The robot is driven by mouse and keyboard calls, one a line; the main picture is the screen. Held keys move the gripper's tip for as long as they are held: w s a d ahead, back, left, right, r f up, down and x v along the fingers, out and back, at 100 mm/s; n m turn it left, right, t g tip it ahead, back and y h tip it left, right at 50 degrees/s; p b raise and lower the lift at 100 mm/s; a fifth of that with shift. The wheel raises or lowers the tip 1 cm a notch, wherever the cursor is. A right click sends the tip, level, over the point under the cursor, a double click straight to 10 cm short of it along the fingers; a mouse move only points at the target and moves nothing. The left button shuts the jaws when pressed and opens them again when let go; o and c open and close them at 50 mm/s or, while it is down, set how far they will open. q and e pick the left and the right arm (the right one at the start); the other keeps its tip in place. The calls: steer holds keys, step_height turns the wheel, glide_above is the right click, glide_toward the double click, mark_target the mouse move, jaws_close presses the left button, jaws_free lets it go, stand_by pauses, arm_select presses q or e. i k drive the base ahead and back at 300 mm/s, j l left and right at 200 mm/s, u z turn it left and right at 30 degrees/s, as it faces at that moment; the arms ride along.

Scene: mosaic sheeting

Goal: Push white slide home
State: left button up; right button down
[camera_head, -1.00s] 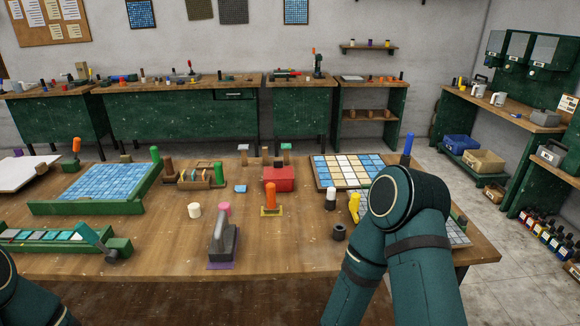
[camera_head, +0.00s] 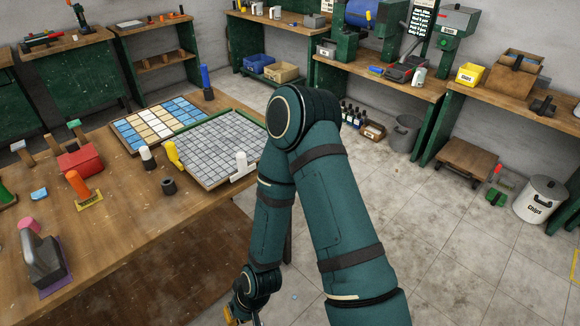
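The white slide (camera_head: 241,164) has a short upright knob on a white bar. It stands at the near right corner of the grey mosaic sheet (camera_head: 207,147) on the table's right part. A yellow slide (camera_head: 174,155) stands at the sheet's left side, and a green rail (camera_head: 233,112) edges its far side. Whether the white bar touches the tiles I cannot tell. My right arm hangs down in front of the table's right end. My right gripper (camera_head: 236,316) is low at the bottom edge, mostly cut off, well below and apart from the slide. My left gripper is out of view.
A dark cup (camera_head: 168,186) and a white-topped peg (camera_head: 147,157) stand left of the sheet. Open floor (camera_head: 450,240) lies to the right.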

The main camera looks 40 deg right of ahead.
mark_target(241, 160)
steer(key=z, duration=0.85)
